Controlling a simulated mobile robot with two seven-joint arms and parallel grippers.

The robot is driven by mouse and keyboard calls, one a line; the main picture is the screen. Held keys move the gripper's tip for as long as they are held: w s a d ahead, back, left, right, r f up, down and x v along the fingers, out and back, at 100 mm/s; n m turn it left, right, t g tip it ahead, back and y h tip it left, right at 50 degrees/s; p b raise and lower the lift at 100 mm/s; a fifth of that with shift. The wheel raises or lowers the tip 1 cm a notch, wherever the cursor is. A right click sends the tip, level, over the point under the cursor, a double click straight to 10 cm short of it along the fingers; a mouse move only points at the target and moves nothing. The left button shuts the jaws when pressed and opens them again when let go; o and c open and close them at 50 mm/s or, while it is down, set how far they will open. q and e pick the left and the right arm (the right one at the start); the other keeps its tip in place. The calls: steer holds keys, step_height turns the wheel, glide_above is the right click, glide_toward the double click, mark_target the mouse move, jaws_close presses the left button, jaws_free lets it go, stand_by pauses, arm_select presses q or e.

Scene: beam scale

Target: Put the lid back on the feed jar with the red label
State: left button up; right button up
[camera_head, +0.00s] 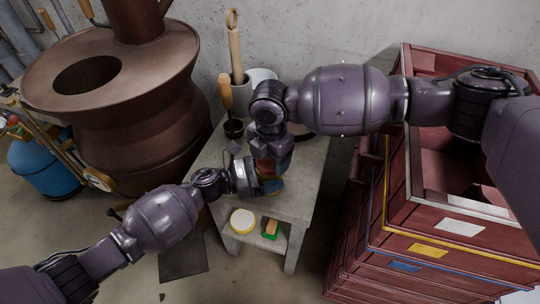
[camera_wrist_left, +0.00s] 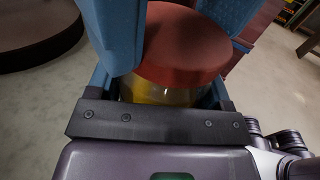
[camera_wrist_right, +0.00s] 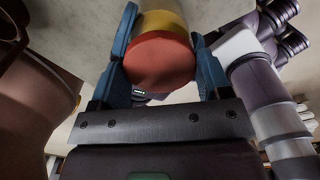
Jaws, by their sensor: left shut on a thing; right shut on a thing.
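The red lid (camera_wrist_left: 185,45) is a flat round disc at the top of the jar (camera_wrist_left: 160,92), whose clear side and yellow part show below it in the left wrist view. The lid also shows in the right wrist view (camera_wrist_right: 158,64), with a yellow band (camera_wrist_right: 163,22) beyond it. My left gripper (camera_head: 258,180) is shut on the jar from the side. My right gripper (camera_head: 270,150) comes from above and is shut on the lid. I cannot tell whether the lid is fully seated. The label is not clearly visible; arms and fingers hide much of the jar.
The grey stand (camera_head: 305,185) is under the grippers. A dark cup with a wooden-handled tool (camera_head: 226,95) stands behind them. A pale round item (camera_head: 242,221) and a green-and-orange item (camera_head: 270,229) lie on the lower shelf. Red crates (camera_head: 420,225) stand right, a brown stove-like vessel (camera_head: 135,100) left.

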steer(key=m, duration=0.9)
steer(key=shift+m, duration=0.3)
steer(key=o, duration=1)
steer(key=shift+r, duration=2.25)
steer(key=shift+c, duration=0.2)
